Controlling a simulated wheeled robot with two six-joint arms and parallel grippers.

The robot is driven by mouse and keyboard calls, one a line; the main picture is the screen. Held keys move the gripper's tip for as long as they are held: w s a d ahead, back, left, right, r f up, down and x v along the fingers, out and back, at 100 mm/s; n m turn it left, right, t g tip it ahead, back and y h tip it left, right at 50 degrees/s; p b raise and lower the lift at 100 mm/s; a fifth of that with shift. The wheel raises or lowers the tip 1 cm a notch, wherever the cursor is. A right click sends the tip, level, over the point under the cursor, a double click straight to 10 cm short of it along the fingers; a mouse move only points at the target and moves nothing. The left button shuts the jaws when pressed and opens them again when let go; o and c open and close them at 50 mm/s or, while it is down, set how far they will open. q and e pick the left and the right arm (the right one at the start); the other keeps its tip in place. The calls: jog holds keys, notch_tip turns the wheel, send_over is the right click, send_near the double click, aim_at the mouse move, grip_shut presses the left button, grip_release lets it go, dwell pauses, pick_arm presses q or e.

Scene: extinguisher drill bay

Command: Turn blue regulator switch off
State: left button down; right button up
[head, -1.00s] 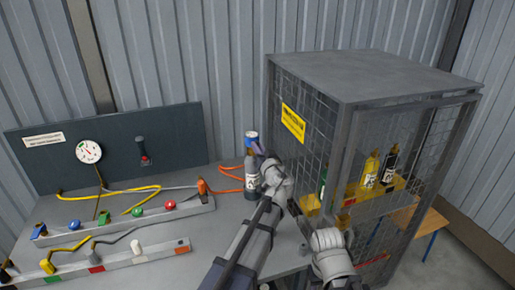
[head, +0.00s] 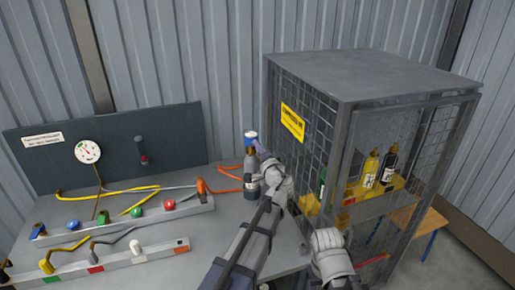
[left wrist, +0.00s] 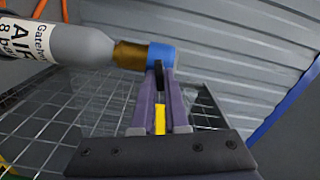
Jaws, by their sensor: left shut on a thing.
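A grey bottle with a white label (head: 250,183) stands on the bench beside the cage, with a blue regulator (head: 251,136) on top. In the left wrist view the bottle (left wrist: 85,40) lies across the upper left, and its brass neck leads into the blue regulator (left wrist: 161,56). My left gripper (head: 262,152) is at the regulator's right side. Its purple fingers (left wrist: 160,85) are close together at the regulator, shut on a small dark part, the regulator switch (left wrist: 159,76). My right arm shows at the bottom, but its fingers cannot be made out.
A mesh cage (head: 375,75) with a yellow sign stands right of the bottle and holds several bottles. Left on the bench (head: 215,240) are two valve rails with coloured knobs and hoses. A dark panel (head: 75,160) with a gauge stands behind. An orange hose lies near the bottle.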

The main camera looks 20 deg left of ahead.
pick_arm(q)
jog(key=shift+m, duration=1.6)
jog(key=c, duration=0.9)
grip_release()
jog(key=v, duration=0.7)
jog(key=shift+s+d, duration=0.25)
jog(key=shift+s, duration=0.05)
jog(key=shift+f, duration=0.1)
